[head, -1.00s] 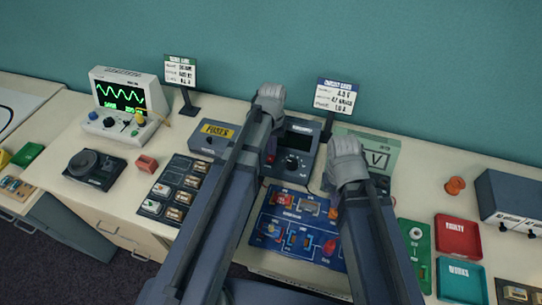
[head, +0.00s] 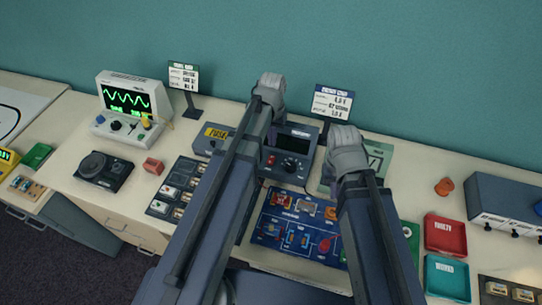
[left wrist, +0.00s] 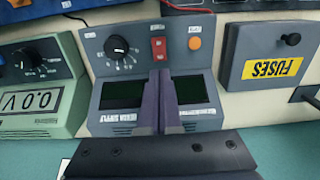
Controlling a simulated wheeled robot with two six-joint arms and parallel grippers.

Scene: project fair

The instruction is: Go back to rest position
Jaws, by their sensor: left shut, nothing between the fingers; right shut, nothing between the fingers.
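My left gripper (head: 270,90) reaches over the bench in front of the grey power supply (head: 291,152), its arm crossing the middle of the head view. In the left wrist view its two fingers (left wrist: 168,80) are together with nothing between them, over the power supply (left wrist: 125,90). My right gripper (head: 346,147) is to the right and a little lower in the head view, in front of the green meter (head: 378,155). It is shut and holds nothing visible. Its fingertips are hard to make out.
A blue circuit board (head: 298,228) lies between my arms. An oscilloscope (head: 132,105) and a black dial unit (head: 103,170) stand left. A red tray (head: 444,236) and a teal tray (head: 446,279) lie right. Two sign stands (head: 184,78) (head: 330,103) rise at the back.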

